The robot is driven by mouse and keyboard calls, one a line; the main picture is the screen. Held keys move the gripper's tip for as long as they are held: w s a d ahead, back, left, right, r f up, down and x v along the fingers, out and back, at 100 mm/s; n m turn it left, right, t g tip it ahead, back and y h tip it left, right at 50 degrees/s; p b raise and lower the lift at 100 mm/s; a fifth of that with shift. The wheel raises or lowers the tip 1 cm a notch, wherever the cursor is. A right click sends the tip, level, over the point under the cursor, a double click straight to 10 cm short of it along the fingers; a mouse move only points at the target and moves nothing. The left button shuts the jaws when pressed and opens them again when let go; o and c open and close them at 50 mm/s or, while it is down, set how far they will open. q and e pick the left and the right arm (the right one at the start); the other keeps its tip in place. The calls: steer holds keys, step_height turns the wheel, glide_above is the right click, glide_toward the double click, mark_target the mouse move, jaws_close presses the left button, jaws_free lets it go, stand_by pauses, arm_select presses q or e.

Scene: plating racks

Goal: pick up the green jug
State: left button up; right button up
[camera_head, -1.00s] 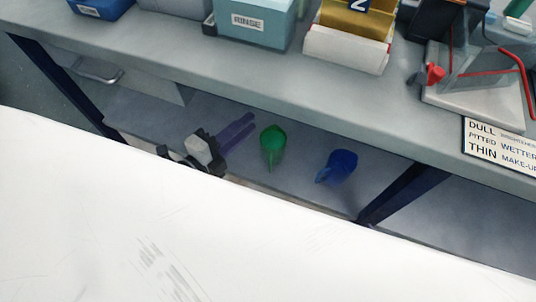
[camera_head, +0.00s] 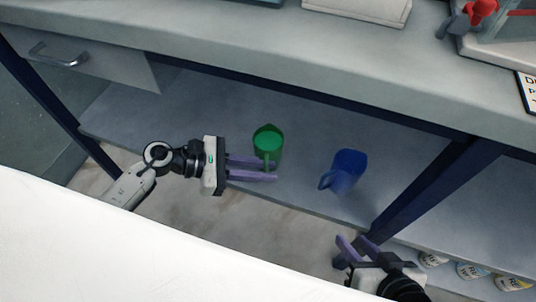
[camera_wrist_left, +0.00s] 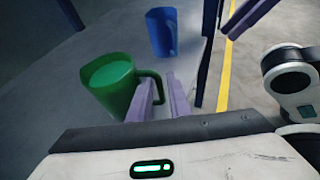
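The green jug (camera_head: 267,142) stands upright on the lower shelf, its handle toward the shelf's front edge. My left gripper (camera_head: 270,171) reaches in from the left, with its two purple fingers apart and their tips at the handle. In the left wrist view the green jug (camera_wrist_left: 110,82) is left of the fingers (camera_wrist_left: 160,84). Its handle loop shows at the gap between the fingertips, partly hidden by one finger; I cannot tell whether they touch. My right gripper (camera_head: 353,241) is at the lower right, fingers apart and empty, in front of the shelf.
A blue jug (camera_head: 346,171) stands on the shelf (camera_head: 200,104) to the right, also seen in the wrist view (camera_wrist_left: 162,32). A dark blue post (camera_head: 428,190) rises beyond it. The worktop (camera_head: 270,55) overhangs the shelf. Several labelled bottles (camera_head: 472,270) stand at the lower right.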

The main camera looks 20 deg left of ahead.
arm_select(q)
steer(key=b+x, duration=0.1)
steer(key=x, duration=0.3)
steer(key=shift+w+d+f, duration=0.2)
steer(key=shift+d+f, duration=0.05)
jaws_close()
steer(key=shift+r, duration=0.1)
stand_by(1.1)
